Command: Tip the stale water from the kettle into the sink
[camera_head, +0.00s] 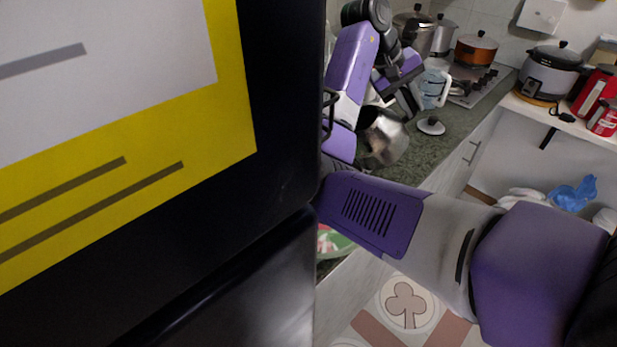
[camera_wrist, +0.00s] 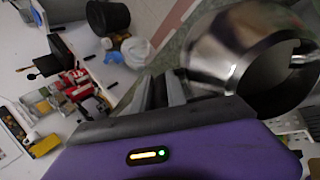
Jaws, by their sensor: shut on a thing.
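The kettle (camera_head: 385,136) is a shiny metal pot, tilted over beside the counter edge in the head view. In the wrist view the kettle (camera_wrist: 225,50) fills the upper right, its round open mouth facing right. My gripper (camera_head: 409,103) is above and beside it in the head view. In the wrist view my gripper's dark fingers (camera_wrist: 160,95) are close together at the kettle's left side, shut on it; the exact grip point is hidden. I cannot make out the sink or any water.
A large black cabinet or fridge (camera_head: 285,110) blocks the left. On the green counter (camera_head: 462,122) are a lid (camera_head: 431,126) and a clear pitcher (camera_head: 433,88). A copper-coloured pot (camera_head: 476,50) stands on the stove. A rice cooker (camera_head: 550,74) and red cans (camera_head: 597,92) are at right.

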